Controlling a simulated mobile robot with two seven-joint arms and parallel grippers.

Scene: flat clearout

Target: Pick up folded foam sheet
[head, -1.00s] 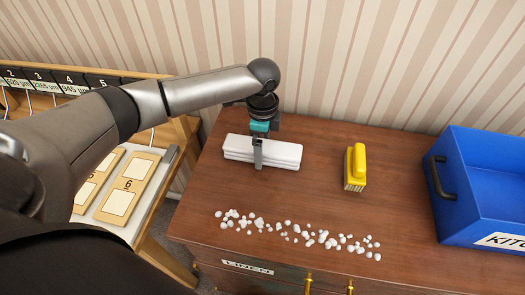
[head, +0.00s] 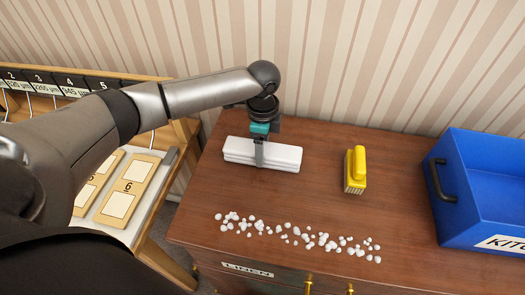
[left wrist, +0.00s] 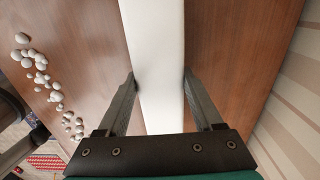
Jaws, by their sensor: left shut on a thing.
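The folded foam sheet (head: 282,157) is a white layered block near the back left of the brown dresser top. My left gripper (head: 260,155) comes down over it from above, with one finger in front of its near long side. In the left wrist view the white foam sheet (left wrist: 155,60) runs between the two fingers of my left gripper (left wrist: 162,88), which press against its sides. Whether the foam is clear of the wood is hard to tell. My right gripper is not in view.
Several white foam beads (head: 300,236) lie scattered along the front of the dresser top (head: 310,200). A yellow brush (head: 356,170) stands right of the foam. A blue crate (head: 478,180) sits at the far right. A wooden rack with numbered cards (head: 130,190) is at left.

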